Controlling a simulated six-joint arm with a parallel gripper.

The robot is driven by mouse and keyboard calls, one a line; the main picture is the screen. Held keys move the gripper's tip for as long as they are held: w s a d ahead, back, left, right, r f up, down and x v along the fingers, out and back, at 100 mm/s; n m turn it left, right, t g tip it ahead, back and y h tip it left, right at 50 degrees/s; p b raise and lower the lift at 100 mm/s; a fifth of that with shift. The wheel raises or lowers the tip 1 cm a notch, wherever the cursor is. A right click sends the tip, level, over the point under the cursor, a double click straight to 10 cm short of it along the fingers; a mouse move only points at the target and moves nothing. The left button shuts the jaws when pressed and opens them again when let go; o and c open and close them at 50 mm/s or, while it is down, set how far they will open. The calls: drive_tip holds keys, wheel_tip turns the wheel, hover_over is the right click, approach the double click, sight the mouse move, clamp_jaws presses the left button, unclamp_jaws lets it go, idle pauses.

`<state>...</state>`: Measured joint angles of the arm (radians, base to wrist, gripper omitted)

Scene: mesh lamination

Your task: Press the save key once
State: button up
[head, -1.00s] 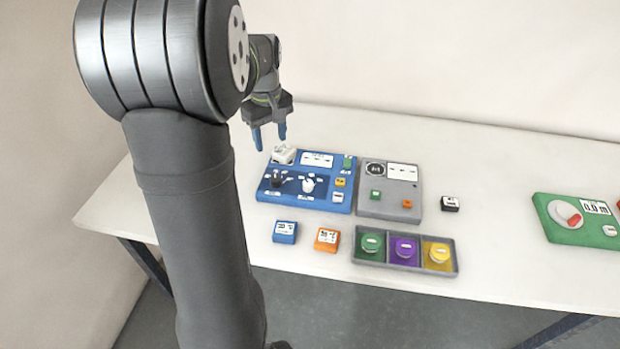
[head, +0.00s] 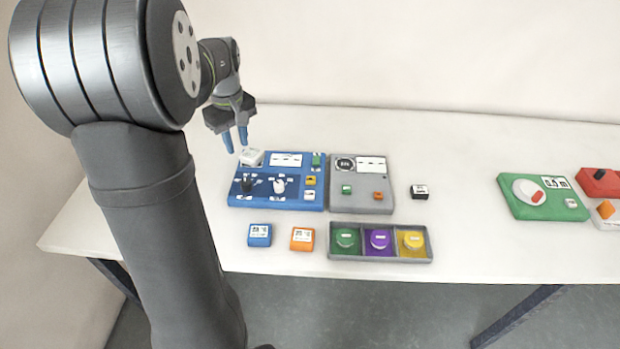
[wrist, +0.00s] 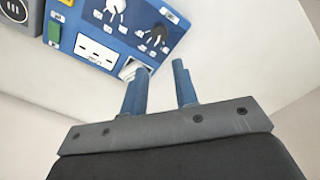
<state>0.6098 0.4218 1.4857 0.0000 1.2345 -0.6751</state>
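A blue panel (head: 237,203) lies on the table left of centre, with a white block at its back left corner (head: 251,157), black and white knobs, a display and small keys. Its small keys are green (head: 317,160), yellow (head: 310,181) and white (head: 309,195). Key labels are too small to read, so I cannot tell which is the save key. My gripper (head: 237,147) hangs above the panel's back left corner, near the white block. In the wrist view, its blue fingers (wrist: 160,66) are apart with nothing between them, and the blue panel (wrist: 107,42) is beyond.
A grey panel (head: 345,206) adjoins the blue one. In front are a blue block (head: 260,235), an orange block (head: 302,239) and a three-part tray (head: 380,258) with coloured round pieces. A black block (head: 419,192) and a green panel (head: 520,206) stand right, with clear table between.

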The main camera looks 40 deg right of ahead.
clamp_jaws()
idle(1.4)
